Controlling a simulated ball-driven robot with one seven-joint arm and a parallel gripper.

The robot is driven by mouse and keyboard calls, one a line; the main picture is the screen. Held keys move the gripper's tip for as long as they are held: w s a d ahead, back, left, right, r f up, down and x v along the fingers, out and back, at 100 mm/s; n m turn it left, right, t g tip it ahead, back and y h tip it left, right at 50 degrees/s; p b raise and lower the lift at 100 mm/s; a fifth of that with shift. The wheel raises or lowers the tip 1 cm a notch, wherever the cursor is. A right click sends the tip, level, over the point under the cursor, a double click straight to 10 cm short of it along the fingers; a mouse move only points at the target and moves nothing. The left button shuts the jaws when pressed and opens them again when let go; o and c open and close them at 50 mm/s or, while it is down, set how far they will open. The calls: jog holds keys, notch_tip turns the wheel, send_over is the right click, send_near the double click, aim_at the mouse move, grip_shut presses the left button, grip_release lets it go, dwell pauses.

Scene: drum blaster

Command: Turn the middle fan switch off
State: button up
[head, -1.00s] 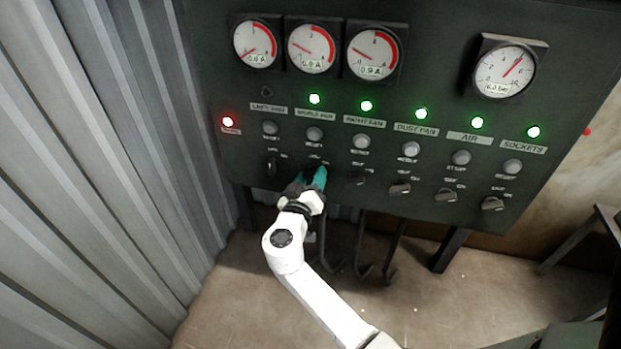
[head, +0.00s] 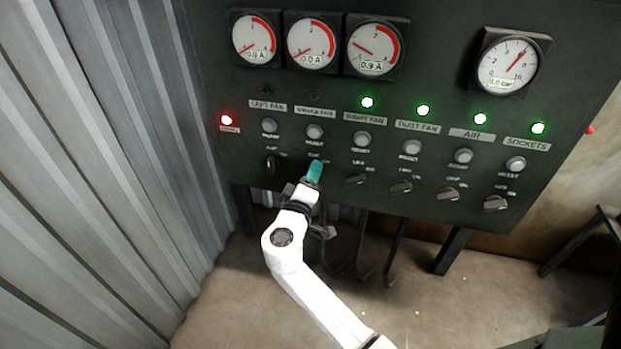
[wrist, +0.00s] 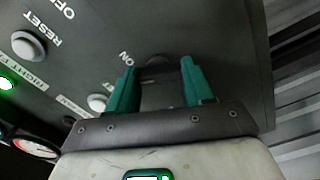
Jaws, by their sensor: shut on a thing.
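The dark green control panel (head: 420,150) carries a row of rotary switches. My gripper (head: 314,170) has teal fingers and sits at the middle fan switch, under the middle fan label (head: 315,111). In the head view the gripper hides this switch. In the wrist view the two fingers (wrist: 157,68) stand on either side of the dark switch knob (wrist: 156,72), and the gripper is shut on it. The middle fan lamp (head: 314,95) is dark. The middle gauge (head: 311,42) reads 0.0 A.
The left fan switch (head: 271,165) is close on the left, the right fan switch (head: 356,179) on the right. Green lamps glow from right fan (head: 367,102) to sockets (head: 538,128). A red lamp (head: 227,120) glows at left. A corrugated wall (head: 100,170) stands left.

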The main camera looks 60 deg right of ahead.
jog(key=shift+n+p, duration=0.35)
jog(key=shift+n, duration=1.95)
jog(key=shift+f, duration=0.1)
jog(key=o, duration=1)
jog(key=shift+o, duration=0.2)
jog(key=shift+a, duration=0.1)
jog(key=v, duration=1)
jog(key=shift+a, duration=0.35)
jog(key=shift+s, duration=0.15)
jog(key=s+a+f+m+g+y+p, duration=0.1)
jog(key=s+f+m+g+y+p, duration=0.1)
jog(key=s+f+y, duration=0.5)
jog(key=s+a+f+m+g+y+p, duration=0.1)
jog(key=s+f+m+g+y+p, duration=0.2)
jog(key=s, duration=0.6)
jog(key=s+a+y, duration=0.5)
jog(key=a+y, duration=0.1)
jog(key=a, duration=0.2)
jog(key=shift+a+r+n+y, duration=0.3)
jog(key=shift+a+r+y, duration=0.1)
jog(key=shift+r, duration=0.05)
